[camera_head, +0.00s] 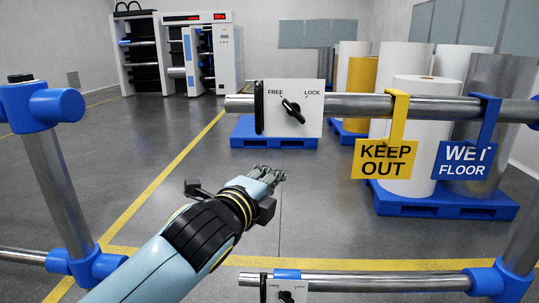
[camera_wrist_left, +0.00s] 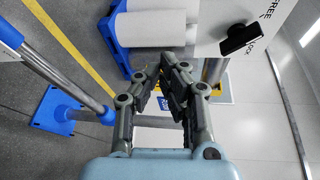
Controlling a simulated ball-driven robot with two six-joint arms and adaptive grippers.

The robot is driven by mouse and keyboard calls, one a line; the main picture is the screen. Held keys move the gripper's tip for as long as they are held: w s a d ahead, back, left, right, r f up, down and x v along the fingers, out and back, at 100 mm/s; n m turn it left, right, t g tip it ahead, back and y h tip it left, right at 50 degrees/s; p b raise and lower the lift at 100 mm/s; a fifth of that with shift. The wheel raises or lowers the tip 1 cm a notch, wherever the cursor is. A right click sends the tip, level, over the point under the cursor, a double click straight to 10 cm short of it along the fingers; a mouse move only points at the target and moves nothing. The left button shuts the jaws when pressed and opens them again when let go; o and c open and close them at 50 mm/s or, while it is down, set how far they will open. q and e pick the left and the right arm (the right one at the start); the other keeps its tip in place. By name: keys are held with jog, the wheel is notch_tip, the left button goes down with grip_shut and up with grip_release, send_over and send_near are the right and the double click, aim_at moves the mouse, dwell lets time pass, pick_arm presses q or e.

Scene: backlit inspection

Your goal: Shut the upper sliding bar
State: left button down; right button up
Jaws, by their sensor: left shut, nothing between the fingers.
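The upper sliding bar (camera_head: 350,106) is a metal tube running from the right edge leftward. Its left end is free, with a wide gap to the blue fitting (camera_head: 40,105) on the left post. A white plate (camera_head: 308,93) on the bar reads FREE and LOCK, with a black knob (camera_head: 291,110) slanting toward FREE and a black handle (camera_head: 260,107) at its left. My left gripper (camera_head: 272,174) is shut and empty, below the plate and apart from it. In the wrist view the shut fingers (camera_wrist_left: 172,65) show with the plate at upper right. My right gripper is out of view.
A yellow KEEP OUT sign (camera_head: 385,160) and a blue WET FLOOR sign (camera_head: 465,161) hang from the bar. A lower bar (camera_head: 390,282) with its own plate runs below. Rolls on blue pallets (camera_head: 445,204) stand behind. The gap at left is clear.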

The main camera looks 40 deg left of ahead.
pick_arm(q)
jog(key=w+a+r, duration=0.4)
jog(key=w+a, duration=0.1)
jog(key=w, duration=0.3)
jog(key=shift+a+r+m+t, duration=0.25)
jog(key=shift+r+m+t, duration=0.05)
jog(key=shift+r+t, duration=0.1)
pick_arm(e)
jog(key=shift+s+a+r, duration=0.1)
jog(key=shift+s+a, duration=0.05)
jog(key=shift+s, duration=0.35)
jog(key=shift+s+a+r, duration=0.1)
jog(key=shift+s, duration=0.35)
pick_arm(q)
jog(key=shift+a, duration=0.1)
